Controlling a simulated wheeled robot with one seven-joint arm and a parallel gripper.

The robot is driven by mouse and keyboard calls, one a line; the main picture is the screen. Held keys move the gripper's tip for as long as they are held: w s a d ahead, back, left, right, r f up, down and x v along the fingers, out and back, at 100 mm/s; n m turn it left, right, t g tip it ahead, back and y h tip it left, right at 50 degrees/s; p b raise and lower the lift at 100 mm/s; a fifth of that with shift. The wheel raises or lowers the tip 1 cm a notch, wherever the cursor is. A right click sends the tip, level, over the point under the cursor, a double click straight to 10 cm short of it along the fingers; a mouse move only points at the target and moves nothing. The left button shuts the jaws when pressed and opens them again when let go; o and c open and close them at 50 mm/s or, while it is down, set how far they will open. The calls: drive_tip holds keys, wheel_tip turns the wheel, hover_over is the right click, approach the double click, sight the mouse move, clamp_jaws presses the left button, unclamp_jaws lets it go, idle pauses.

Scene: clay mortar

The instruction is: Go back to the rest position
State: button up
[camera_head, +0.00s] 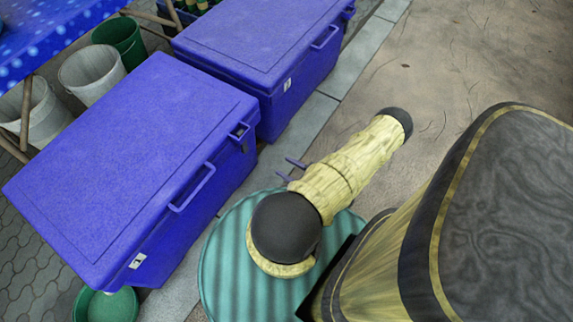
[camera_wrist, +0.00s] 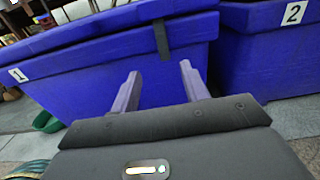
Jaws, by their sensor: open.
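My gripper (camera_wrist: 158,92) is open and empty in the wrist view, its two purple fingers apart. Beyond it stands a blue cooler box (camera_wrist: 90,75) with a white label marked 1. In the head view, my arm reaches out over the ground, and the purple finger tips of my gripper (camera_head: 290,170) show just beside it, close to the near blue cooler (camera_head: 130,160). The rest of the gripper is hidden behind the arm. I cannot tell whether the fingers touch the cooler.
A second blue cooler (camera_head: 265,40), marked 2 in the wrist view (camera_wrist: 280,50), stands behind the first. White buckets (camera_head: 90,72), a green bucket (camera_head: 120,38) and a green bowl (camera_head: 105,305) are at the left. Open brown ground (camera_head: 470,60) lies at the upper right.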

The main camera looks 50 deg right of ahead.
idle(0.3)
drive_tip(key=w+a+r+n+g+h, duration=0.1)
drive_tip(key=w+a+r+n+g, duration=0.3)
drive_tip(key=a+r+n, duration=0.6)
drive_tip(key=w+a+r+n+g, duration=0.3)
drive_tip(key=a+r+n+g, duration=0.35)
drive_tip(key=r+n, duration=0.65)
drive_tip(key=w+a+r+n+g+h, duration=0.1)
drive_tip(key=w+a+r+n+g, duration=0.3)
drive_tip(key=a+r+n, duration=0.65)
wheel_tip(320, 180, up, 32)
drive_tip(key=s+d+n+p, duration=0.1)
drive_tip(key=d+p, duration=0.1)
drive_tip(key=p, duration=2.9)
drive_tip(key=shift+r+g, duration=0.2)
drive_tip(key=shift+g, duration=0.25)
